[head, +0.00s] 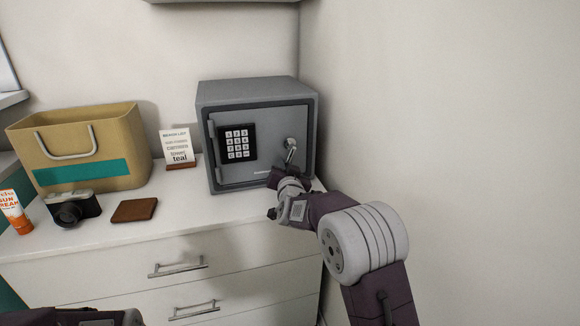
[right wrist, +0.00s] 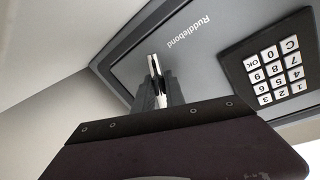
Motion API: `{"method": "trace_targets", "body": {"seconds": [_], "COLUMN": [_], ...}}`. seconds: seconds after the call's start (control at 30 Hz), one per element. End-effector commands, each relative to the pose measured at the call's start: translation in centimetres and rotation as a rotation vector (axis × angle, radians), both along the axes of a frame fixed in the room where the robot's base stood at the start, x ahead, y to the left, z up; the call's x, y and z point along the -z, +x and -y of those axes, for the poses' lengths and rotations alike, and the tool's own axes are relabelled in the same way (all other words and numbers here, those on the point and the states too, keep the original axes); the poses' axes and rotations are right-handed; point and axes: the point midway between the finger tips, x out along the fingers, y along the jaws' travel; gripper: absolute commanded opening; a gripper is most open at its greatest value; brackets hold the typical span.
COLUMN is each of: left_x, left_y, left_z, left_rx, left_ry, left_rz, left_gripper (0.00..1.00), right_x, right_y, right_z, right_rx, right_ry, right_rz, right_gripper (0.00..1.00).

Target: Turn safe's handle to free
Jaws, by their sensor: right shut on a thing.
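The grey safe (head: 208,150) stands on the white drawer unit against the corner wall, its door closed. Its handle (head: 291,145), a light metal lever on a round hub, is at the right of the door and hangs downward. My right gripper (head: 288,168) is at the handle's lower end, reaching up from below, and is shut on it. In the right wrist view the fingers (right wrist: 156,88) close around the pale lever (right wrist: 154,64), in front of the door (right wrist: 190,65). Of my left arm only a dark part shows at the bottom left edge; its gripper is out of view.
The keypad (head: 238,143) is left of the handle. On the drawer top (head: 185,212) are a tan bag (head: 110,135), a camera (head: 73,209), a brown wallet (head: 134,210), an orange-white tube (head: 15,211) and a note card (head: 179,145). The wall is close on the right.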

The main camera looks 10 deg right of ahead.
Motion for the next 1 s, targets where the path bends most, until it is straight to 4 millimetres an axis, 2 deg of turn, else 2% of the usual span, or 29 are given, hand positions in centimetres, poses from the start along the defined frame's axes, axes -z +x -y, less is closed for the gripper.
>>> {"method": "trace_targets", "body": {"seconds": [0.47,1.0], "left_x": [0.0,1.7], "left_y": [0.0,0.0], "left_z": [0.0,0.0], "left_rx": [0.0,0.0], "left_ry": [0.0,0.0], "left_rz": [0.0,0.0], "left_gripper": [0.0,0.0], "right_x": [-1.7,-4.2], "right_y": [-0.1,-0.1], "right_z": [-2.3,-3.6], "right_rx": [-0.002,-0.002], "right_ry": [0.454,0.935], "right_rz": [-0.015,-0.031], "right_gripper": [0.0,0.0]}}
